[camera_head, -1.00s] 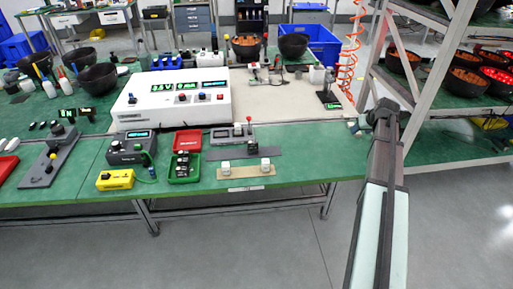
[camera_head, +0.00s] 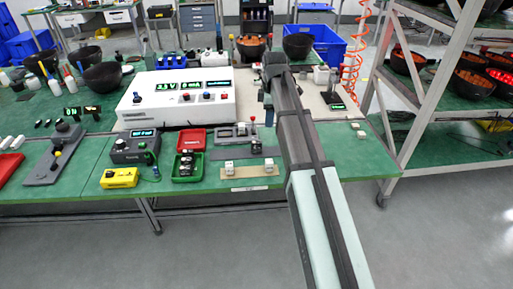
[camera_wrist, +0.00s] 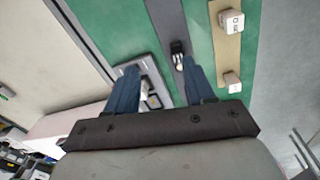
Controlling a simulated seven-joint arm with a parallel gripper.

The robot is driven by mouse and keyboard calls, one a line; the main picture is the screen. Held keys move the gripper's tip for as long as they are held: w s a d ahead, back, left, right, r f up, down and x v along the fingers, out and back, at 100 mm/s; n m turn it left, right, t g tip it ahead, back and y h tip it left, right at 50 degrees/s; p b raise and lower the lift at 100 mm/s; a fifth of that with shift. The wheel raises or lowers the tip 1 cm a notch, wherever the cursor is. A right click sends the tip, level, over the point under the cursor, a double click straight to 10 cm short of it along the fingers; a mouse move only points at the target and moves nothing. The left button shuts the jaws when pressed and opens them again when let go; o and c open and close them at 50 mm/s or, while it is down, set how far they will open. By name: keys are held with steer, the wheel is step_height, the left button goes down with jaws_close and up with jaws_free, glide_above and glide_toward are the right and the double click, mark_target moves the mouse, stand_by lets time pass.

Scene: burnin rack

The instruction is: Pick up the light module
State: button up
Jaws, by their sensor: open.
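Two small white cube modules stand on a tan strip, one on the left (camera_head: 229,168) and one on the right (camera_head: 268,165). In the wrist view both cubes (camera_wrist: 231,22) (camera_wrist: 231,79) carry dark marks; I cannot tell whether either is the light module. My gripper (camera_wrist: 160,78) is open, its two blue fingers apart over a grey tray (camera_wrist: 150,72) with white and yellow parts. A small black-and-white piece (camera_wrist: 178,48) sits on the dark strip beside the right finger. The cubes are to the right of the fingers. In the head view the fingers are hard to make out.
A white instrument box (camera_head: 180,97) stands behind the strips. A red tray (camera_head: 191,139), a green tray (camera_head: 186,166), a yellow box (camera_head: 119,178) and a dark meter (camera_head: 134,147) are to the left. A metal rack (camera_head: 440,95) stands at the right. Bare green bench (camera_head: 350,160) lies right of my arm.

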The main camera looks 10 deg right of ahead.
steer(key=r+n, duration=0.2)
glide_above(257, 142)
steer(key=shift+g, duration=0.3)
step_height(257, 142, down, 9)
steer(key=shift+d+r, duration=0.1)
steer(key=shift+w+a+f, duration=0.1)
steer(key=shift+f, duration=1.25)
steer(key=shift+a+f, duration=0.1)
steer(key=shift+f, duration=1.25)
jaws_close()
